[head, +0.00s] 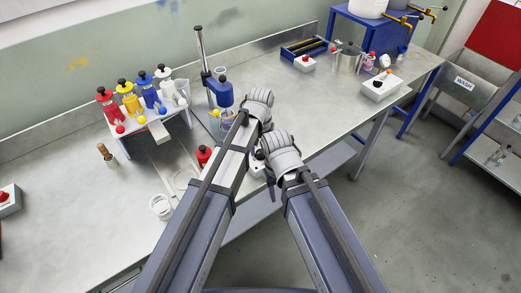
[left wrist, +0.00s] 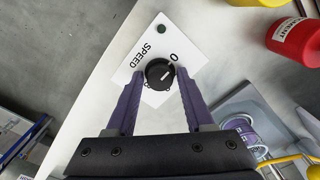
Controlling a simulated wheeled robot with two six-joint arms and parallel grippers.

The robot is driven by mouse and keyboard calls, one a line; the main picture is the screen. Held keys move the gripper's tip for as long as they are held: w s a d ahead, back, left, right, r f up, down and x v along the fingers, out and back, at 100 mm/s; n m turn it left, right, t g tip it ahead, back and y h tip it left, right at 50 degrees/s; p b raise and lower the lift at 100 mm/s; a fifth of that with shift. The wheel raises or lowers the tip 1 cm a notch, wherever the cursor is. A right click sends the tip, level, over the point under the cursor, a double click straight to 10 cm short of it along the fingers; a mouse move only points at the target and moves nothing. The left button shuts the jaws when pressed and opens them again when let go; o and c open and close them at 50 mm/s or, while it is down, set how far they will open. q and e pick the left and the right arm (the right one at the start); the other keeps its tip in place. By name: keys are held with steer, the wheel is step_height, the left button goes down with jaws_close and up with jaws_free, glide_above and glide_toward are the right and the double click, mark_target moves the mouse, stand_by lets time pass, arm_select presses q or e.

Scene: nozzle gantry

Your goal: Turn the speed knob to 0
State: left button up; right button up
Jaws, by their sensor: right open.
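The speed knob (left wrist: 160,73) is a round black knob with a white pointer mark, on a white panel (left wrist: 152,45) marked "SPEED" and "0". In the left wrist view the pointer lies roughly toward the 0. My left gripper (left wrist: 161,77) has its two purple fingers on either side of the knob, very close to it. I cannot tell whether they press on it. In the head view my arms cover the left fingertips and the knob. My right gripper (head: 270,181) is open over the table's front edge, mostly hidden behind its wrist.
A red labelled container (left wrist: 296,40) and a labelled jar (left wrist: 240,128) stand near the panel. A stirrer (head: 222,92) stands behind my left arm. Coloured bottles (head: 130,98) stand on a white rack at left. A white control box (head: 381,88) is at right. Floor lies beyond the table edge.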

mark_target(260, 152)
arm_select(q)
steer(key=shift+o, duration=1)
step_height(260, 152, up, 8)
steer(key=p, duration=0.8)
steer(key=shift+f, duration=0.1)
steer(key=s+a+m, duration=0.1)
steer(key=s+a, duration=0.2)
steer(key=s, duration=0.5)
steer(key=s+a+m+y, duration=0.1)
steer(key=s+a, duration=0.2)
steer(key=s, duration=0.5)
steer(key=shift+s+f+b, duration=0.3)
steer(key=shift+s+b, duration=0.05)
steer(key=shift+b, duration=0.1)
